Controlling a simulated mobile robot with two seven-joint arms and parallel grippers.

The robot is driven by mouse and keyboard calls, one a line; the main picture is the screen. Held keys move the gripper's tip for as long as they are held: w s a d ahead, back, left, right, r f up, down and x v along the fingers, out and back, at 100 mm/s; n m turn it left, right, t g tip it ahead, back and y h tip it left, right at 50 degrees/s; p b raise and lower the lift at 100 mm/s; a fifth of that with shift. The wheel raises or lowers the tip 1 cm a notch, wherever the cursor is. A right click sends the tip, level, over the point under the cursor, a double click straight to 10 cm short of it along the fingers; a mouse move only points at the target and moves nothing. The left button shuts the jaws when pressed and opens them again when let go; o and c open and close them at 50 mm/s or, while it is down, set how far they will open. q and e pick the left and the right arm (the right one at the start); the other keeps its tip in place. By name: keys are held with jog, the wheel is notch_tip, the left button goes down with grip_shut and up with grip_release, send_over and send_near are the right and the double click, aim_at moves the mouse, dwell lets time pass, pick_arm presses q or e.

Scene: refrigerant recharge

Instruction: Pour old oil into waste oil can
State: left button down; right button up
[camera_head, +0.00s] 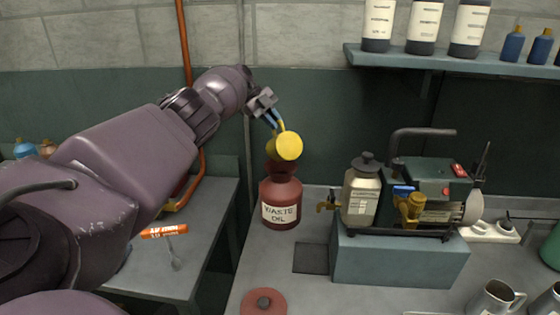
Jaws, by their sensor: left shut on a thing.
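A dark red can (281,209) labelled "WASTE OIL" stands upright on the grey bench, with a funnel-like flared top (281,169). My left gripper (273,118) is above the can, shut on a yellow cup (288,146). The cup is tilted, with a round yellow face turned to the camera, just above the can's flared top. I cannot see whether oil is flowing, and the cup's contents are hidden. A dark red round lid (264,303) lies on the bench at the front. My right gripper is not in view.
A vacuum pump (430,190) with a beige bottle (361,194) stands on a blue-grey block (400,258) right of the can. Metal jugs (494,299) stand front right. A wall shelf (450,62) holds bottles. An orange pipe (185,60) runs up the wall at left.

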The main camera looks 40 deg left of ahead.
pick_arm(q)
jog(key=shift+r+p, duration=0.1)
jog(key=shift+p, duration=0.25)
jog(key=shift+r+p, duration=0.1)
jog(key=shift+p, duration=0.55)
jog(key=shift+d+y+p, duration=0.1)
jog(key=shift+y+p, duration=0.3)
jog(key=shift+p, duration=0.25)
jog(key=shift+d+p, duration=0.15)
jog(key=shift+p, duration=0.5)
jog(key=shift+d+t+y, duration=0.1)
jog(key=shift+t+y, duration=0.2)
jog(key=shift+m, duration=0.3)
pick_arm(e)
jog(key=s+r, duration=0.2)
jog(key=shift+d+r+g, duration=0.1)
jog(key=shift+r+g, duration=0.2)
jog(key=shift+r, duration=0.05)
pick_arm(q)
jog(key=shift+d, duration=0.15)
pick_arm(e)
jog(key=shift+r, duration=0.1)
